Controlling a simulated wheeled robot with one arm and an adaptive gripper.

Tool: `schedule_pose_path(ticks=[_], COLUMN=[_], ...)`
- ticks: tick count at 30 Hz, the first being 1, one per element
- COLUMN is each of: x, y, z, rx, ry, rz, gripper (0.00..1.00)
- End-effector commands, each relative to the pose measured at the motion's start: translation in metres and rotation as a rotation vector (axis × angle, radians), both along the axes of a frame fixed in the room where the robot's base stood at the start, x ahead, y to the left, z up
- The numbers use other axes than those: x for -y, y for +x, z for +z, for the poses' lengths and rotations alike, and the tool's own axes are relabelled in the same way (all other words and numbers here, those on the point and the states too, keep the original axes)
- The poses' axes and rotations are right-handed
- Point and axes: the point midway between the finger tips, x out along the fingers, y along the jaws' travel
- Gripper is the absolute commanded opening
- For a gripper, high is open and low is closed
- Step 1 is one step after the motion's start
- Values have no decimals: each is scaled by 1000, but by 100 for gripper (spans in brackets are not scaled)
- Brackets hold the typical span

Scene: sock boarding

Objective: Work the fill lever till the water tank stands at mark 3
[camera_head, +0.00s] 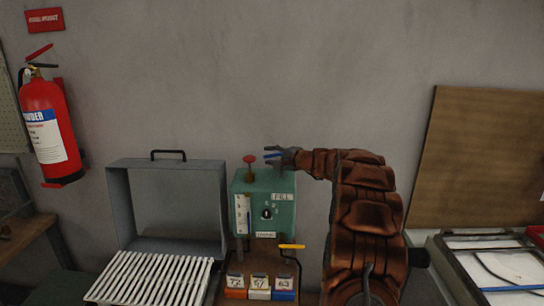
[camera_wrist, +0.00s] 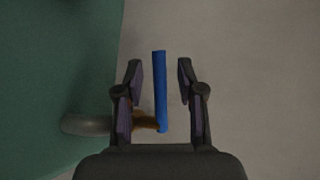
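The green water tank (camera_head: 280,205) stands against the wall in the head view, with a FILL label (camera_head: 282,197) on its front. Its white level gauge (camera_head: 242,216) is on the front left; the water level and marks are too small to read. The fill lever's blue handle (camera_wrist: 160,92) stands between my fingers in the wrist view, with a gap on each side. My gripper (camera_wrist: 159,72) is open around it. In the head view my gripper (camera_head: 270,155) is just above the tank's top right, partly covering the blue handle.
A red knob (camera_head: 249,160) rises from the tank's top left. A yellow-handled lever (camera_head: 291,246) and several numbered blocks (camera_head: 259,289) are below. A grey frame (camera_head: 116,205) and white slatted rack (camera_head: 150,278) stand left. A wooden board (camera_head: 480,160) leans at right.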

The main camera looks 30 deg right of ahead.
Motion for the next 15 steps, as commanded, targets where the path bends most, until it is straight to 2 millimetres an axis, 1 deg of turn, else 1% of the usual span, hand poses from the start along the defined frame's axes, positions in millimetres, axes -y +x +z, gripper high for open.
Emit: schedule_pose_path(ticks=[2,3,13,15], x=[0,0,0,0], y=[0,0,0,0], z=[0,0,0,0], rx=[0,0,0,0], ry=[0,0,0,0], rz=[0,0,0,0], gripper=[38,36,2,0])
